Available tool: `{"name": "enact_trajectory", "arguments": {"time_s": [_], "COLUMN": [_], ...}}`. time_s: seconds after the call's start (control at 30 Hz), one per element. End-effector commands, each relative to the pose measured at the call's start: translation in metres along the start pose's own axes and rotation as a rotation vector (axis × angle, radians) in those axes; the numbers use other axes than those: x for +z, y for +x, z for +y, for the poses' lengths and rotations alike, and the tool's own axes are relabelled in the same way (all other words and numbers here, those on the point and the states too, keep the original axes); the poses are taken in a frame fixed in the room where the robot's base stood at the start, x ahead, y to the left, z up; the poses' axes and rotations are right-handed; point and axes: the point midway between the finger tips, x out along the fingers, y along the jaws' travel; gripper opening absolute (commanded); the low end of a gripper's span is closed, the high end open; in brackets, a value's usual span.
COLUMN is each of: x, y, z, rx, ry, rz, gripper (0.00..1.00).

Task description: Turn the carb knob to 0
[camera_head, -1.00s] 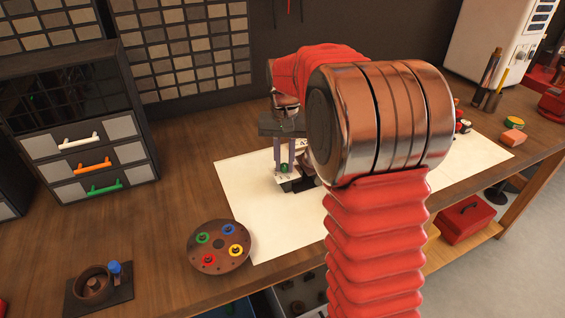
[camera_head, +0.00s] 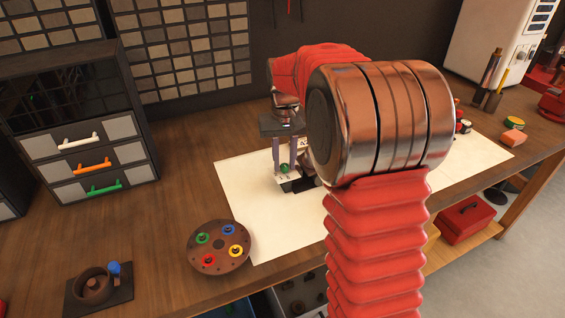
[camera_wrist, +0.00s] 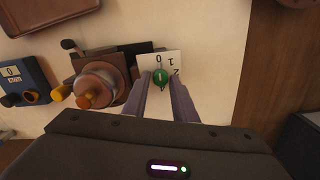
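The green knob (camera_wrist: 160,76) sits on a white card (camera_wrist: 173,58) marked 0, 1 and 2. I cannot read which number it points at. My gripper (camera_wrist: 160,82) has one fingertip on each side of the knob; whether they touch it is unclear. In the head view my gripper (camera_head: 285,166) points down over the white sheet, with the green knob (camera_head: 285,169) showing between its fingers. My arm hides part of the area to the right.
A brown carburettor-like part (camera_wrist: 97,85) with yellow-orange ends stands left of the knob. A blue box (camera_wrist: 24,79) marked 0 is farther left. A round plate (camera_head: 219,247) with coloured rings and a drawer cabinet (camera_head: 85,140) stand on the bench. The sheet's front left is clear.

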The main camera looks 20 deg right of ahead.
Motion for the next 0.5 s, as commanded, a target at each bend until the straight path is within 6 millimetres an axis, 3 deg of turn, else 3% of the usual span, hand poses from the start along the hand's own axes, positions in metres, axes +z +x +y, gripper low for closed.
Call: {"name": "enact_trajectory", "arguments": {"time_s": [0.17, 0.5], "x": [0.0014, 0.0021], "y": [0.0011, -0.0020], "z": [-0.0002, -0.0003], "rx": [0.000, -0.001], "ry": [0.000, 0.000], "rz": [-0.005, -0.008], "gripper": [0.37, 0.37]}}
